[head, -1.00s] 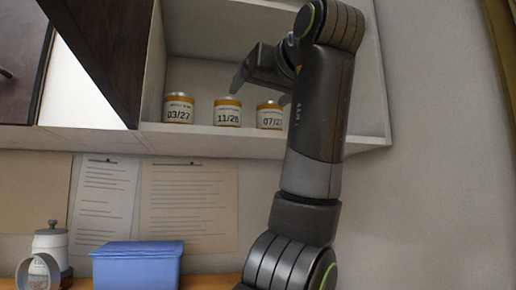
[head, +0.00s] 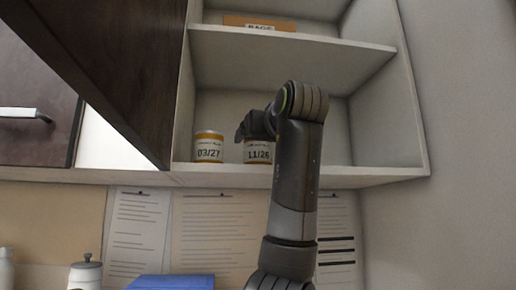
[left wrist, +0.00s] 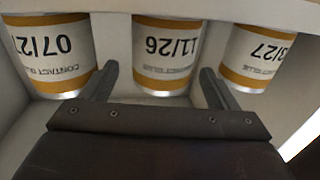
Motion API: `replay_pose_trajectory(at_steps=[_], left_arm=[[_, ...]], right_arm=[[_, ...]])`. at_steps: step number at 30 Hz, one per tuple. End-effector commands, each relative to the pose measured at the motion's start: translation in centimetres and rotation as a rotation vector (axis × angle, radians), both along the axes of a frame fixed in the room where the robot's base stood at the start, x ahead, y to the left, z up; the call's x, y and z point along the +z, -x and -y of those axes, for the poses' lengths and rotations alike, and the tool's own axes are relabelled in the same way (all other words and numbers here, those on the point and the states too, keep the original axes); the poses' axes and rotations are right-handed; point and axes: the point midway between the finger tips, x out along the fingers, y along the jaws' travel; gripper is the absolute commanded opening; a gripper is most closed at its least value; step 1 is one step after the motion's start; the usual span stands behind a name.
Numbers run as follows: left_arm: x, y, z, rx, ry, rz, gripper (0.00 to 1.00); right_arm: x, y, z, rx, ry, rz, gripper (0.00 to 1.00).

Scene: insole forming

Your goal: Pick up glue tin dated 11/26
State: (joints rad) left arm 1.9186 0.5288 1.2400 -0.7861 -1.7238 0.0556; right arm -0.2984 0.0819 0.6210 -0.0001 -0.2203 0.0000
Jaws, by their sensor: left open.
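The glue tin marked 11/26 (head: 258,154) stands upright on the lower cupboard shelf, partly covered by my arm and gripper in the head view. In the left wrist view, which is upside down, the 11/26 tin (left wrist: 163,50) is in the middle, with its label readable. My left gripper (head: 256,124) is at the tin. In the left wrist view its two fingers (left wrist: 159,78) are open and spread, one toward each side of the tin, with gaps visible. Whether the fingertips reach around the tin is unclear. My right gripper is not in view.
The 03/27 tin (head: 208,147) stands left of the 11/26 tin in the head view. The 07/2… tin (left wrist: 50,48) shows in the left wrist view and is hidden behind my arm in the head view. An upper shelf (head: 290,58) and dark cupboard door (head: 110,60) are close.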

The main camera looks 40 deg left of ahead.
Motion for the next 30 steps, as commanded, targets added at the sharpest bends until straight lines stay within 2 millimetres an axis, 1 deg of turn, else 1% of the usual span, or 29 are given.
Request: replay_pose_trajectory(at_steps=[1, 3, 7, 10, 16, 17, 27, 29, 30], left_arm=[[0.3, -0.3, -0.9, 0.005, 0.001, -0.003, 0.82], [0.3, -0.8, -1.9, 0.005, 0.000, -0.001, 0.82], [0.1, -1.7, -3.3, 0.004, 0.000, -0.002, 0.82], [0.0, -2.0, -3.9, 0.002, 0.000, -0.001, 0.82], [-0.1, -2.0, -3.9, 0.001, 0.000, 0.000, 0.82], [-0.1, -2.0, -3.9, 0.001, 0.000, 0.000, 0.81], [-0.1, -2.0, -3.9, 0.001, 0.001, 0.000, 0.36], [-0.1, -2.0, -3.9, 0.001, 0.000, -0.001, 0.28], [-0.1, -2.0, -3.9, 0.001, 0.000, 0.000, 0.27]], right_arm=[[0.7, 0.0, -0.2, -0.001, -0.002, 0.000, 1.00], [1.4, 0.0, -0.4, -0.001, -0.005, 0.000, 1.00], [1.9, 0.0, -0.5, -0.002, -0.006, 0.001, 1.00], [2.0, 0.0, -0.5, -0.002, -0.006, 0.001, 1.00], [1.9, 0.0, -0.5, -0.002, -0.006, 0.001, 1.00], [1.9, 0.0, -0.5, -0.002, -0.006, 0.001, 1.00], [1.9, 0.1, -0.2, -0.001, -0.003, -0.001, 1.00], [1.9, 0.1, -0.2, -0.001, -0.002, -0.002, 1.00], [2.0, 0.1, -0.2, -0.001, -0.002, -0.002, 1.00]])
